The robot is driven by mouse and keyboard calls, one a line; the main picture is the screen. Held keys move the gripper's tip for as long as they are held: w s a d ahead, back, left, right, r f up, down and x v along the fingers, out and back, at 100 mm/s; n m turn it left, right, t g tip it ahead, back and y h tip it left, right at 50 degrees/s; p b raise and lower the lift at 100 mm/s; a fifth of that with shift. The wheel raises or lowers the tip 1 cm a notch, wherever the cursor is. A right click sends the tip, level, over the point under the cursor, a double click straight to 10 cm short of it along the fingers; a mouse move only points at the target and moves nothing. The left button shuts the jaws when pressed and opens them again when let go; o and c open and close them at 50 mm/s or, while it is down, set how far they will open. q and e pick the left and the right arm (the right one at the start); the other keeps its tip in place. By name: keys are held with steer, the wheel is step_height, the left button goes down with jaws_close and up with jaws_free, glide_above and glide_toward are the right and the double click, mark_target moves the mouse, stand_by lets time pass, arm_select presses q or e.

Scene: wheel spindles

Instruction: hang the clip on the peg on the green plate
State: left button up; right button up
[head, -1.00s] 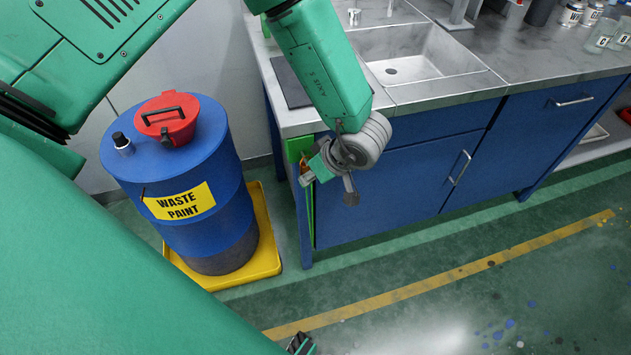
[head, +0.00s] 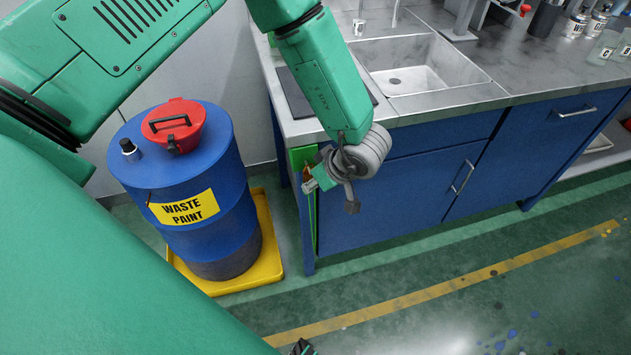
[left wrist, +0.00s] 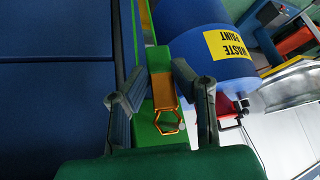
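The green plate (head: 311,206) is upright on the end of the blue cabinet. In the left wrist view the plate (left wrist: 152,28) runs up the middle. The orange clip (left wrist: 163,90) lies along it, with a six-sided loop at its lower end. A grey peg end (left wrist: 178,126) shows at the loop's right edge; whether it passes through the loop is unclear. My left gripper (head: 331,197) is beside the plate. Its fingers (left wrist: 160,103) are spread on both sides of the clip, with gaps visible.
A blue waste paint drum (head: 185,240) with a red lid stands on a yellow tray (head: 266,268) left of the cabinet (head: 385,210). A sink (head: 425,75) is set in the grey counter above. The floor in front is clear.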

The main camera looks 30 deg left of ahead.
arm_select(q)
steer(key=o, duration=0.5)
steer(key=shift+r, duration=0.1)
steer(key=v, duration=1.1)
steer(key=shift+d+r, duration=0.3)
steer(key=s+a+f+m+t+h, duration=0.1)
steer(key=s+a+f+m+t, duration=0.15)
steer(key=f+m, duration=0.3)
steer(key=s+a+f+m+t+h, duration=0.2)
steer(key=s+a+f+m, duration=0.15)
steer(key=f, duration=0.35)
steer(key=s+f+m+g+h, duration=0.1)
steer(key=s+m, duration=0.1)
steer(key=s, duration=0.4)
steer(key=s+f+m+g+h, duration=0.1)
steer(key=s+m+g, duration=0.1)
steer(key=s, duration=0.3)
steer(key=s+f+m+g+h, duration=0.1)
steer(key=s+f+m, duration=0.1)
steer(key=s, duration=0.4)
steer(key=shift+s+a+m+g, duration=0.25)
steer(key=shift+s+m+g, duration=0.1)
steer(key=shift+m, duration=0.05)
